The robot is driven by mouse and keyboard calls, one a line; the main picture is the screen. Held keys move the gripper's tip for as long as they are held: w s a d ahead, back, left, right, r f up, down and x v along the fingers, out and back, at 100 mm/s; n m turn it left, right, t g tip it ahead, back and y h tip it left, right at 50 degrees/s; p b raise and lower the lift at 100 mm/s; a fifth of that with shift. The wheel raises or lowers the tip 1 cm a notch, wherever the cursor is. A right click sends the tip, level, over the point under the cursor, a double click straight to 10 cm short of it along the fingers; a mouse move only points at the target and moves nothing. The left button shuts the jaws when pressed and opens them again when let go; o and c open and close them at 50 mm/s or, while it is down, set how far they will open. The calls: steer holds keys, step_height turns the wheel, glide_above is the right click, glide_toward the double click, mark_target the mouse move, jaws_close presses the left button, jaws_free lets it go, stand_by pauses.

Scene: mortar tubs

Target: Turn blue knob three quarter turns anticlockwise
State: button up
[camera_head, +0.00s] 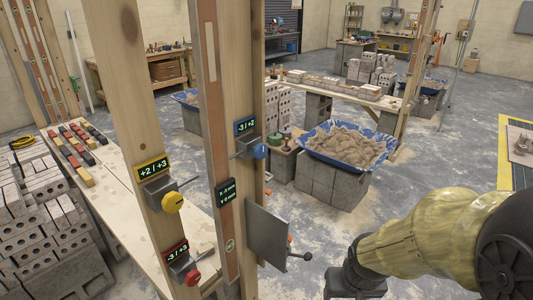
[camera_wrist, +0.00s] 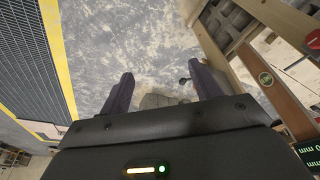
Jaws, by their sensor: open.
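The blue knob (camera_head: 260,151) is a small round knob on a grey bracket on the right-hand wooden post, in the head view. A small blue-framed display (camera_head: 246,126) above it reads "-3 | +3". My gripper (camera_head: 355,268) is at the lower right of the head view, well to the right of and below the knob and apart from it. In the wrist view my gripper's two fingers (camera_wrist: 163,88) are spread with only floor and grey blocks between them. The blue knob cannot be made out in the wrist view.
A yellow knob (camera_head: 173,202) and a red knob (camera_head: 192,278) sit on the left post (camera_head: 133,100). A grey metal plate (camera_head: 267,236) with a black ball-ended lever (camera_head: 307,256) juts out below the blue knob. A blue mortar tub (camera_head: 327,157) stands behind on blocks. Floor between is clear.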

mark_target(263, 152)
steer(key=w+r+t+y, duration=0.1)
steer(key=w+r+t, duration=0.25)
steer(key=w, duration=0.75)
steer(key=w+r+t+y, duration=0.2)
steer(key=w+t, duration=0.2)
steer(key=w, duration=0.6)
steer(key=w+a+r+n+y+b, duration=0.1)
steer(key=w+a+r+y, duration=0.3)
steer(key=y, duration=0.7)
step_height(263, 152, up, 4)
steer(key=shift+w+a+r+t+b, duration=0.2)
steer(key=shift+a+t+b, duration=0.15)
steer(key=shift+a, duration=0.65)
steer(key=p+x, duration=0.3)
steer(key=x, duration=1.4)
steer(key=shift+w+a+r, duration=0.1)
steer(key=shift+a, duration=0.05)
steer(key=shift+c, duration=0.5)
